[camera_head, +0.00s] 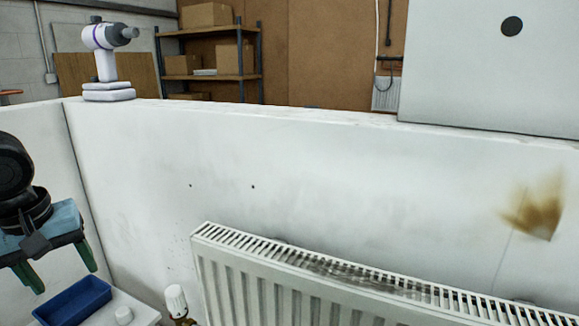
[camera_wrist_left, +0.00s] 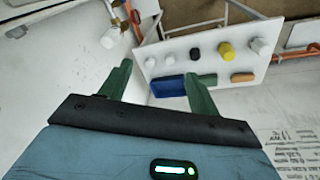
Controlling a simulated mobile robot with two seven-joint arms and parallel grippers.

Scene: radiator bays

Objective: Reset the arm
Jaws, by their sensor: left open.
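My left gripper (camera_head: 65,280) hangs at the left edge of the head view, its two green fingers pointing down and spread apart. It is empty, above and beside a blue tray (camera_head: 75,304) on a white surface (camera_head: 140,310). In the left wrist view the open fingers (camera_wrist_left: 158,78) point toward a white board (camera_wrist_left: 188,52) with the blue tray (camera_wrist_left: 168,86) on it. My right gripper is in neither view.
A white radiator (camera_head: 300,270) with a white valve knob (camera_head: 176,300) stands along the low wall (camera_head: 300,140). Several small items stand on the board, including a yellow cap (camera_wrist_left: 226,50) and an orange block (camera_wrist_left: 243,77). Copper pipes (camera_wrist_left: 135,18) run nearby.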

